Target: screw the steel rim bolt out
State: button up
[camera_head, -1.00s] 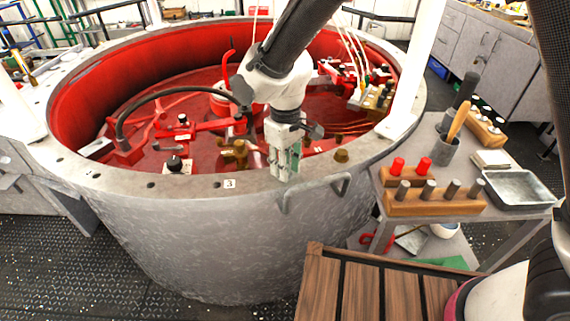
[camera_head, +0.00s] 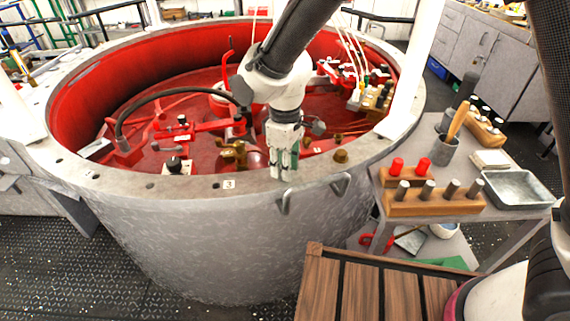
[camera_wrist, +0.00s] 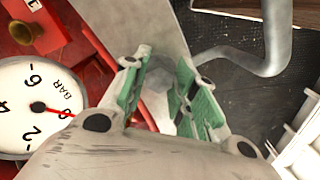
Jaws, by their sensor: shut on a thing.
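My gripper (camera_head: 284,172) points down at the front part of the grey tank rim (camera_head: 200,186), between the small "3" label (camera_head: 229,184) and a brass bolt (camera_head: 341,156). In the wrist view its green-padded fingers (camera_wrist: 166,90) are shut on the steel rim bolt (camera_wrist: 160,72), a grey head that shows between them. In the head view the fingers hide the bolt. I cannot tell how far its shank stands out of the rim.
A bent grey handle (camera_head: 313,190) sticks out from the tank wall just below my gripper. Red fittings fill the tank. At right a table carries a wooden block with pegs (camera_head: 430,207) and an empty metal tray (camera_head: 519,187). A pressure gauge (camera_wrist: 38,106) shows beside my gripper.

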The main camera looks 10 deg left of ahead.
jog(key=o, duration=1)
notch_tip(320, 180, up, 12)
jog(key=shift+f, duration=0.1)
jog(key=s+d+r+m, duration=0.1)
jog(key=d+r+m, duration=0.15)
jog(key=d, duration=0.75)
jog(key=d+r+m, duration=0.2)
jog(key=d+m, duration=0.1)
jog(key=d, duration=0.7)
jog(key=s+d+r+m, duration=0.1)
jog(key=d+r+m, duration=0.15)
jog(key=d, duration=0.85)
jog(key=s+d+r+m+t, duration=0.1)
jog(key=s+d+m, duration=0.1)
jog(key=d, duration=0.3)
jog(key=s+d+r+m+t, duration=0.2)
jog(key=s+d+m, duration=0.1)
jog(key=d, duration=0.3)
jog(key=s+d+r+m+t, duration=0.1)
jog(key=s+d+m, duration=0.1)
jog(key=d, duration=0.4)
jog(key=shift+s+d+r+m, duration=0.2)
jog(key=shift+d+m, duration=0.05)
jog(key=shift+m, duration=0.15)
